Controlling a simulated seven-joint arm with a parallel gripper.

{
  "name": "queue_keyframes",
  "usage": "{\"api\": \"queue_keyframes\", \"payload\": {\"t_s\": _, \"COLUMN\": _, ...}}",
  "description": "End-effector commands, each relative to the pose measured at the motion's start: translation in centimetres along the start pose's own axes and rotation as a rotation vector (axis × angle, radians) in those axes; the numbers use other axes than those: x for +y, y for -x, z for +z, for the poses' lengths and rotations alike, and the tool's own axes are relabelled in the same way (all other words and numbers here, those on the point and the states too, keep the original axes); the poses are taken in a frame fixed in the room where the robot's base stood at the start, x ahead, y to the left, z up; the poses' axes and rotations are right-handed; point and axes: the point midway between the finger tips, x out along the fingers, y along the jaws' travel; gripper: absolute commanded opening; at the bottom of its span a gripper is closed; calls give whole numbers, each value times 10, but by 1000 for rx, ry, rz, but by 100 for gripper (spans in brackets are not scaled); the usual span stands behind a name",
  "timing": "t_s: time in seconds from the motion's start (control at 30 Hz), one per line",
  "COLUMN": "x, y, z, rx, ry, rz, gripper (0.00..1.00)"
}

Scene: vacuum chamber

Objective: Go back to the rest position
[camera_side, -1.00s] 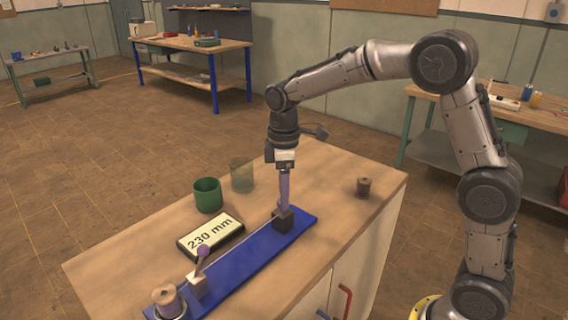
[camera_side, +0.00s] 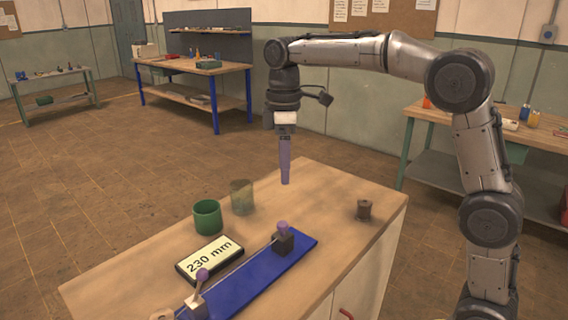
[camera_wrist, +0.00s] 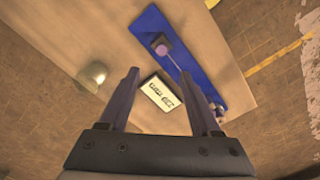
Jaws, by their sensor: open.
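My gripper (camera_side: 285,182) hangs upright above the wooden bench top, clear of everything. In the wrist view my gripper (camera_wrist: 164,88) shows two purple fingers spread apart with nothing between them. Below it lies a blue board (camera_side: 235,292) with a dark block with a purple knob (camera_side: 283,243) at its far end. A lighter block with a tilted purple-knobbed lever (camera_side: 197,302) stands at its near end. A thin line runs between the blocks. The board also shows in the wrist view (camera_wrist: 190,52).
A display reading 230 mm (camera_side: 210,259) lies beside the board. A green cup (camera_side: 207,217) and a translucent cup (camera_side: 242,198) stand behind it. A brown spool (camera_side: 364,210) sits on the right. A second spool at the near edge is mostly cut off. Space above the bench is free.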

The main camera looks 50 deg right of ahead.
Motion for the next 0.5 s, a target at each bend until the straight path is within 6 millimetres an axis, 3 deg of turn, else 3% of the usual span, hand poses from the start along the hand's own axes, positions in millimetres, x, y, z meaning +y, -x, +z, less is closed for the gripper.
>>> {"api": "queue_keyframes", "payload": {"t_s": 0.13, "x": 0, "y": 4, "z": 1, "rx": 7, "ry": -1, "rz": 7, "gripper": 64}}
{"api": "queue_keyframes", "payload": {"t_s": 0.27, "x": -8, "y": 30, "z": 11, "rx": 50, "ry": -3, "rz": 48, "gripper": 64}}
{"api": "queue_keyframes", "payload": {"t_s": 0.4, "x": -39, "y": 57, "z": 44, "rx": 96, "ry": -12, "rz": 92, "gripper": 64}}
{"api": "queue_keyframes", "payload": {"t_s": 0.5, "x": -64, "y": 66, "z": 72, "rx": 136, "ry": -50, "rz": 125, "gripper": 64}}
